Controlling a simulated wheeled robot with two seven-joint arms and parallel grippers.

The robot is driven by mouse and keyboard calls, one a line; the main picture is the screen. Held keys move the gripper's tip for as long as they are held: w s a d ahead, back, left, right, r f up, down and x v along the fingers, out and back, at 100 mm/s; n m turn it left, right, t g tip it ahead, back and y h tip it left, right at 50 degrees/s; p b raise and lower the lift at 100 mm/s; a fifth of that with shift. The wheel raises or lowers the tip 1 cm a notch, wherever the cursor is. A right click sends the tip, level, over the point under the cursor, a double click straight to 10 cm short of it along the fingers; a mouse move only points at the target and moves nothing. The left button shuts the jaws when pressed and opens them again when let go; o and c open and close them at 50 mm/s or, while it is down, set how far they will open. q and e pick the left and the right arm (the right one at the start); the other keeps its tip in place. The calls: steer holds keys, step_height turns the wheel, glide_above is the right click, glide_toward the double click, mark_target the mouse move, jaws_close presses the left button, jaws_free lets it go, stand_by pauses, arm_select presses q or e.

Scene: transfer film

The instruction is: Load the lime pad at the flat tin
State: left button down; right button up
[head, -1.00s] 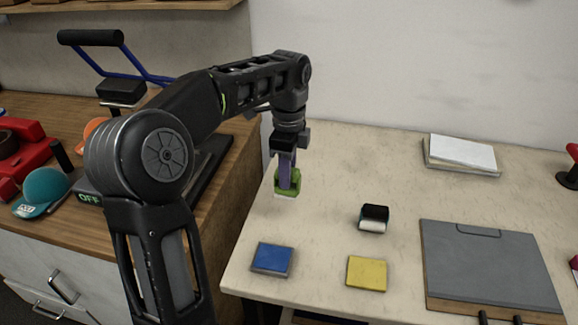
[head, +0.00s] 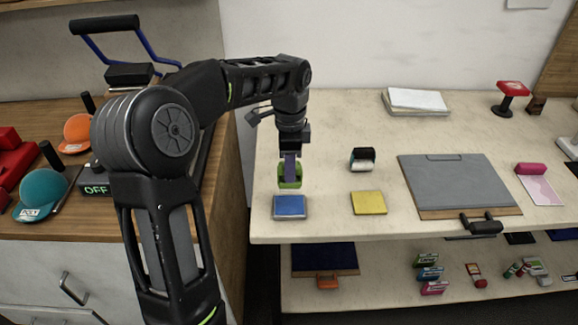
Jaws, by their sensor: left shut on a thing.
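My left gripper (head: 291,151) points down over the left part of the table. It is shut on a purple upright piece (head: 290,167) with a lime-green part, likely the lime pad (head: 290,182), at its lower end. A flat square with a blue top (head: 290,206) and pale sides lies just in front of and below it; I cannot tell whether they touch. A flat yellow square (head: 369,202) lies to the right. I cannot tell which of these is the flat tin. My right gripper is not in view.
A small black-and-white block (head: 362,158) stands behind the yellow square. A grey clipboard (head: 455,183) lies to the right, with a black object (head: 480,224) at the table's front edge. White papers (head: 415,102) lie at the back. A lower shelf (head: 390,291) holds small boxes.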

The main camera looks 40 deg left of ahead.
mark_target(289, 187)
arm_select(q)
steer(key=shift+s, duration=0.1)
step_height(289, 187, down, 6)
steer(key=b, duration=0.4)
steer(key=shift+r+b, duration=0.2)
steer(key=shift+b, duration=0.1)
steer(key=shift+f, duration=0.15)
steer(key=shift+f+b, duration=0.4)
steer(key=shift+f, duration=0.1)
stand_by(0.7)
steer(key=shift+f, duration=0.1)
stand_by(1.1)
step_height(289, 187, up, 7)
steer(key=p, duration=0.6)
stand_by(1.0)
